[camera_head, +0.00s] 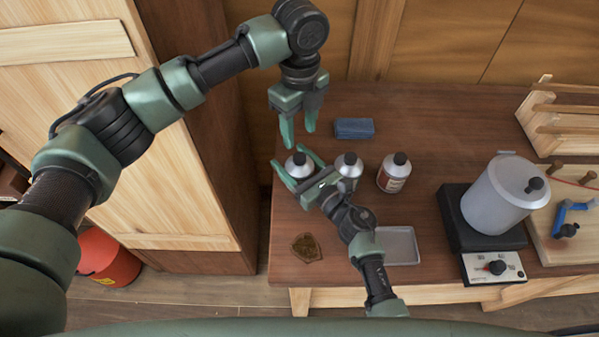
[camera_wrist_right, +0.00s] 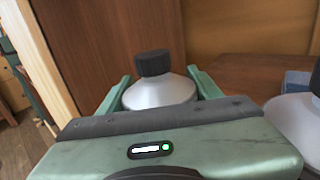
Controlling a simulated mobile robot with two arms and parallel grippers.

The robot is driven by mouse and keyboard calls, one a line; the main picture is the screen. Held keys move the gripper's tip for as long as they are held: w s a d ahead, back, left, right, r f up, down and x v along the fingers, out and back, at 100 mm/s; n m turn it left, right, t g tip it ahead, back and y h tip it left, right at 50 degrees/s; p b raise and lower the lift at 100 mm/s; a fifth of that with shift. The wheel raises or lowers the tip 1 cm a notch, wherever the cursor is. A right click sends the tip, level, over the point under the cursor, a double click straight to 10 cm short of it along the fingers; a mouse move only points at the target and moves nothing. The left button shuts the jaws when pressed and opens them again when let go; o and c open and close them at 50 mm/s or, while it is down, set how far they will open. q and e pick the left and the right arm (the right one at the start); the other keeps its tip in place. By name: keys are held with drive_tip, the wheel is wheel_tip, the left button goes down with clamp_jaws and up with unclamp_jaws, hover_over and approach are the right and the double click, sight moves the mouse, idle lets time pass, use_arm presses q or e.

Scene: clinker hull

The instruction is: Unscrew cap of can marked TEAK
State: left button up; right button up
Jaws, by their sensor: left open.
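Three silver cans with black caps stand in a row on the bench: a left can (camera_head: 299,167), a middle can (camera_head: 349,166) and a right can (camera_head: 393,174). The right can shows a reddish label, too small to read; no lettering can be read on the others. My right gripper (camera_head: 291,157) has its fingers on either side of the left can, which also shows in the right wrist view (camera_wrist_right: 160,93) with its cap on. Whether the fingers press on it I cannot tell. My left gripper (camera_head: 299,141) is open, pointing down, just behind and above that can's cap.
A blue block (camera_head: 354,128) lies behind the cans. A grey tray (camera_head: 400,246) and a brown badge-shaped piece (camera_head: 306,248) lie in front. A pot (camera_head: 503,197) on a hotplate (camera_head: 487,262) and a wooden rack (camera_head: 575,115) stand right. A tall wooden cabinet (camera_head: 165,180) borders the left.

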sight(300, 156)
clamp_jaws()
use_arm(q)
drive_tip(key=m, duration=1.3)
drive_tip(key=shift+m, duration=0.3)
drive_tip(key=shift+f, duration=4)
